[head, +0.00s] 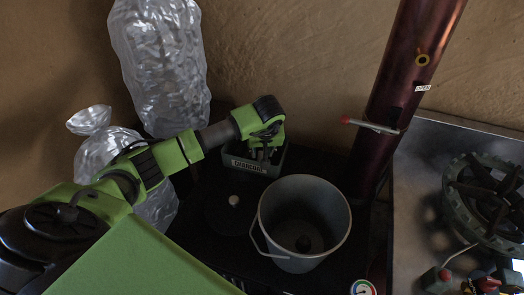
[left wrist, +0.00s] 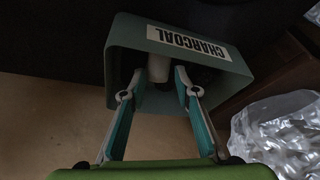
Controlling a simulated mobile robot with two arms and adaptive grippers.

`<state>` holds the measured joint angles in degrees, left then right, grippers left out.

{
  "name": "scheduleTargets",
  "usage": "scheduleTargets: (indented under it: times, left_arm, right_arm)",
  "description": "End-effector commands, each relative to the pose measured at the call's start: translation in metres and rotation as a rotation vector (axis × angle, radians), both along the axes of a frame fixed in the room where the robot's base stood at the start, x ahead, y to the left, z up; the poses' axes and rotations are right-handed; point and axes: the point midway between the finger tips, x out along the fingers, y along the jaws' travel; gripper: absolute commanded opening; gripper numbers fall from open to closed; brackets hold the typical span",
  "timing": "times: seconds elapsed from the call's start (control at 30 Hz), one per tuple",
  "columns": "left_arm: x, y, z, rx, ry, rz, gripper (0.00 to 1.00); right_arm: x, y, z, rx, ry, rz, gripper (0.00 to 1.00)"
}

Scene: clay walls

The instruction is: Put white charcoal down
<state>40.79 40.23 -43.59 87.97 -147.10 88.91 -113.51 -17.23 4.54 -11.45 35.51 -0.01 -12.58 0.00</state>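A grey-green bin (head: 280,160) labelled CHARCOAL stands on the dark surface behind the grey pot. My left gripper (head: 262,153) reaches down into its opening. My right gripper is not in view.
A tall grey pot (head: 268,215) with a small dark thing inside stands in front of the bin. A dark lid with a pale knob (head: 234,200) lies left of it. Clear plastic bags (head: 160,65) stand left, a dark red pipe (head: 400,80) and gas burner (head: 490,190) right.

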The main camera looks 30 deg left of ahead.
Motion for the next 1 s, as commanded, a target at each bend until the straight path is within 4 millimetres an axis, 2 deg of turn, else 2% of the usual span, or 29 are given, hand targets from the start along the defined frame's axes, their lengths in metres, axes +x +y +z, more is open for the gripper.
scheduleTargets:
  times: [0.3, 0.5, 0.7, 1.0]
  left_arm:
    - [-0.018, -0.016, 0.063, 0.001, -0.007, -0.003, 0.29]
    - [-0.028, -0.024, 0.093, 0.001, -0.004, -0.002, 0.29]
    - [-0.033, -0.028, 0.105, 0.001, -0.002, 0.000, 0.29]
    - [-0.033, -0.028, 0.106, 0.001, -0.001, 0.000, 0.29]
  right_arm:
    - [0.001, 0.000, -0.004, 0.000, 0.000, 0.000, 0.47]
    - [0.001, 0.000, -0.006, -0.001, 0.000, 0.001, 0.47]
    - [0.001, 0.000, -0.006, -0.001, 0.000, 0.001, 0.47]
    - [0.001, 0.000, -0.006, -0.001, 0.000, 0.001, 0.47]
